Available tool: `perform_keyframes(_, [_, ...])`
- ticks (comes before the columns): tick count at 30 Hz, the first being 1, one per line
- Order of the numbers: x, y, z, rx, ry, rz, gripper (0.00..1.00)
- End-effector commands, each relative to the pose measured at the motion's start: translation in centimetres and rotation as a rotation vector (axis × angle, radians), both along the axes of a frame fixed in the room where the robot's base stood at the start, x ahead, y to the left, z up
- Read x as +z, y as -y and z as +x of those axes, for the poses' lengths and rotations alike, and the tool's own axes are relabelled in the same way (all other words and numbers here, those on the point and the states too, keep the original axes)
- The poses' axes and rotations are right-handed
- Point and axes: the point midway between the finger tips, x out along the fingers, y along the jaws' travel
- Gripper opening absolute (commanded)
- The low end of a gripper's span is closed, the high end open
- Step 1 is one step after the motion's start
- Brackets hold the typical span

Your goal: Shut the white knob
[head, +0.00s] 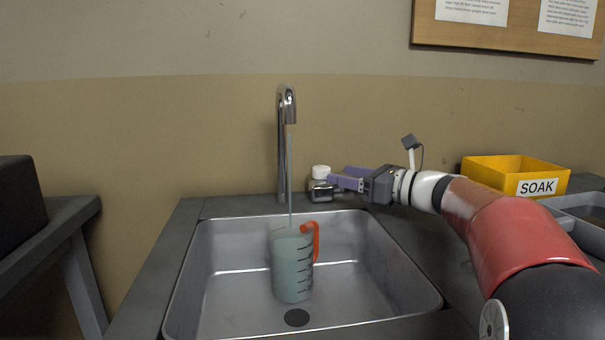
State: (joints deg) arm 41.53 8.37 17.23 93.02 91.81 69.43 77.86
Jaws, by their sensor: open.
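The white knob (321,171) sits on a metal valve body (321,191) on the counter behind the sink, right of the faucet. My gripper (332,183) is open, reaching in from the right, with its purple fingers at the knob's right side, just below its top. I cannot tell whether the fingers touch the knob or valve. The chrome faucet (282,150) runs a thin stream of water down into a measuring jug (290,265) with an orange handle. The jug stands in the sink and looks nearly full.
The steel sink (205,290) has a dark drain (297,317) in front of the jug. A yellow bin (500,180) labelled SOAK stands at the right, near a grey tray (585,213). A dark box (20,200) is on a side table at the left.

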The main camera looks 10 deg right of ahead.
Motion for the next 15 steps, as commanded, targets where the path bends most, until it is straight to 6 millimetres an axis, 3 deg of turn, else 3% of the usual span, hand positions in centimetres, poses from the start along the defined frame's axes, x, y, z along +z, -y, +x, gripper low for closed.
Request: perform_keyframes(15, [0.3, -4.7, 4.6, 0.001, 0.004, 0.002, 0.56])
